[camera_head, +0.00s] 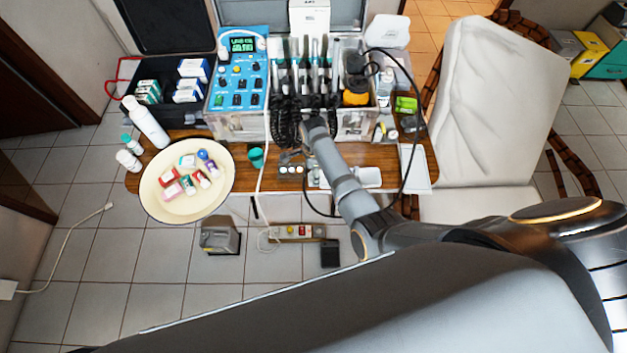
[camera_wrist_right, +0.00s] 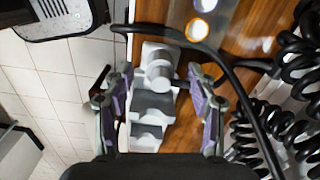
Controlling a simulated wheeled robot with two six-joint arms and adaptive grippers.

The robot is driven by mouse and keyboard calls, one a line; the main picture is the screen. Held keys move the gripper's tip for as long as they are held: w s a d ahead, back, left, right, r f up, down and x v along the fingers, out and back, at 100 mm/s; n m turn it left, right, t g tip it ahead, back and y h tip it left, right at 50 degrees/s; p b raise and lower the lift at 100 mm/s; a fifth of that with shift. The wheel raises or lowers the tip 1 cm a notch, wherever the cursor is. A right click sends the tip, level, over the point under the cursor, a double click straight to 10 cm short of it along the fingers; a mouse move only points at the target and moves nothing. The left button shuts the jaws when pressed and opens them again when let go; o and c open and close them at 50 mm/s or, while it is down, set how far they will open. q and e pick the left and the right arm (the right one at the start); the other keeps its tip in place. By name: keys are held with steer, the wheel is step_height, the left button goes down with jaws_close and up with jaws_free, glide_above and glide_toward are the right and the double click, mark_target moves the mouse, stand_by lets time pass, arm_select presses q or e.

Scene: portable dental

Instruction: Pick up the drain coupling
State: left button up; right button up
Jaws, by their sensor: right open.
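A white and grey piece with a rounded end, which looks like the drain coupling (camera_wrist_right: 151,106), lies at the wooden table's edge in the right wrist view. My right gripper (camera_wrist_right: 160,82) is open, with one finger on each side of it. I cannot tell whether the fingers touch it. In the head view my right arm reaches over the table and its wrist (camera_head: 314,130) is by the black coiled cords; the fingers are hidden there. My left gripper is not in view.
A black hose (camera_wrist_right: 222,62) runs past the fingertips, and black coiled cords (camera_wrist_right: 290,62) hang close on the right. The dental case (camera_head: 238,125) stands behind. A cream plate (camera_head: 157,203) with small bottles is at the left and a white tray (camera_head: 419,172) at the right.

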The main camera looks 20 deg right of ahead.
steer(key=shift+f, duration=0.7)
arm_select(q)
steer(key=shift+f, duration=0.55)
arm_select(e)
steer(key=shift+r, duration=0.25)
steer(key=shift+c, duration=0.5)
steer(key=c, duration=1)
